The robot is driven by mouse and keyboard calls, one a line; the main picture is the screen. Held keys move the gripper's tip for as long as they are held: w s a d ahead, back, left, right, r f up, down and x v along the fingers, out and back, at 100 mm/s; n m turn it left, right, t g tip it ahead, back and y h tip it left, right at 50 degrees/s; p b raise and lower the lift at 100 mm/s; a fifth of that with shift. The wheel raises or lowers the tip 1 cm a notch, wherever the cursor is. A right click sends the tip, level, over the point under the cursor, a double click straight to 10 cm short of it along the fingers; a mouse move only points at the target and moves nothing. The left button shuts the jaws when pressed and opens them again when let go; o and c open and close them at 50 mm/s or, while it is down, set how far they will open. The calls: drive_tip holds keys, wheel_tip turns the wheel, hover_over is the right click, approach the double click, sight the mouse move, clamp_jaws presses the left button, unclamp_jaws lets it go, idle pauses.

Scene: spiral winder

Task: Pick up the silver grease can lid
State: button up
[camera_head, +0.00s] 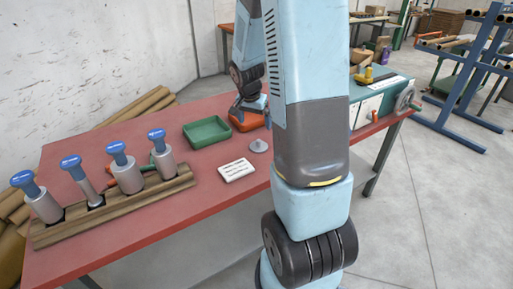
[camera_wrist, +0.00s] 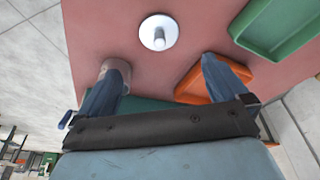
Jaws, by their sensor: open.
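The silver lid (camera_head: 259,146) is a small grey disc with a raised knob, lying flat on the red table. In the wrist view the lid (camera_wrist: 150,38) sits ahead of the fingertips, between their two lines and apart from them. My gripper (camera_wrist: 162,62) is open, with nothing between its fingers. In the head view my gripper (camera_head: 250,105) hangs over the table beyond the lid, near the orange tray (camera_wrist: 205,88). A greyish round thing (camera_wrist: 120,68) stands by the left finger in the wrist view, partly hidden by it.
A green tray (camera_head: 207,132) lies left of the orange one. A white slotted block (camera_head: 236,170) is near the table's front edge. A wooden rack (camera_head: 118,208) holds several blue-topped cylinders at left. A teal machine with a handwheel (camera_head: 405,98) is at right.

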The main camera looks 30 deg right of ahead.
hover_over(259, 140)
drive_tip(key=s+a, duration=0.1)
drive_tip(key=a, duration=0.1)
drive_tip(key=x, duration=0.4)
drive_tip(key=s+a+x, duration=0.1)
drive_tip(key=x, duration=0.1)
drive_tip(key=shift+f, duration=0.4)
drive_tip(key=shift+x, duration=2.85)
drive_tip(key=shift+w+d+r, duration=0.1)
drive_tip(key=shift+w+d, duration=0.05)
drive_tip(key=shift+d, duration=0.05)
drive_tip(key=shift+c, duration=0.3)
drive_tip(key=c, duration=0.9)
